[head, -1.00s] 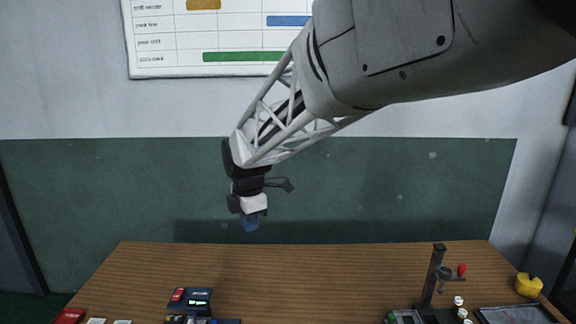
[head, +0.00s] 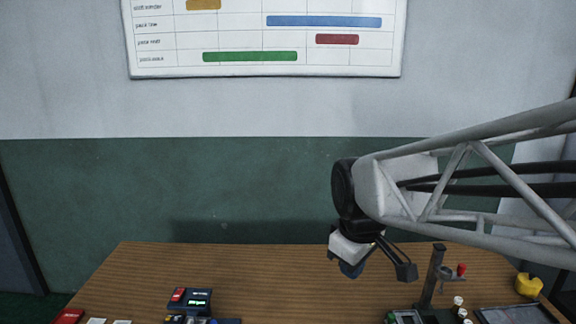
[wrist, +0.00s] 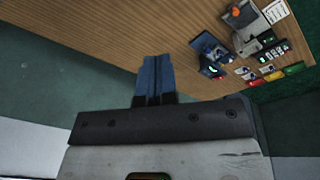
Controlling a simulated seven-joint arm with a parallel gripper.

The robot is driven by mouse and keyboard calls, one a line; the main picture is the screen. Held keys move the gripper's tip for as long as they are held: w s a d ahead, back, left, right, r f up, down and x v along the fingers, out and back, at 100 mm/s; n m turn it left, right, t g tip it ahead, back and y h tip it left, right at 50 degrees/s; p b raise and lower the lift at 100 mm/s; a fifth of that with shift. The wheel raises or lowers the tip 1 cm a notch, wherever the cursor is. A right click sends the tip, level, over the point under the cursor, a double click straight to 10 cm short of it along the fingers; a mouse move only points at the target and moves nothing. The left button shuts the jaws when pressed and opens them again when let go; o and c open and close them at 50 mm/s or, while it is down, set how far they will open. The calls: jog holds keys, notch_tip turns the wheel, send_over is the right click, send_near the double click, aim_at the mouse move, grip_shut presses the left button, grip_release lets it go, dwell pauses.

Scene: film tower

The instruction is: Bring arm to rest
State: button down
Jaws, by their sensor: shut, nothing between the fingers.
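My gripper (head: 350,270) hangs above the back part of the wooden table, right of the middle in the head view. It is empty, and its blue fingers point down. In the wrist view the two blue fingers (wrist: 155,80) lie side by side, closed together with nothing between them. My arm reaches in from the right edge of the head view. The table (head: 270,270) lies below the gripper.
A dark blue device with a green display (head: 195,300) stands at the front left. A dark stand with a red knob (head: 432,275) is at the right, close to the gripper in the picture. A yellow object (head: 528,285) and a grey tray (head: 515,315) sit farther right. The table's middle is clear.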

jog(key=s+d+f+m, duration=0.2)
jog(key=s+d+m, duration=0.1)
jog(key=s, duration=0.3)
jog(key=s+d+f+m, duration=0.2)
jog(key=s+d+m, duration=0.1)
jog(key=s+m, duration=0.3)
jog(key=shift+s+d+t, duration=0.3)
jog(key=shift+s+d, duration=0.1)
jog(key=shift+s, duration=0.15)
jog(key=c, duration=1.8)
grip_release()
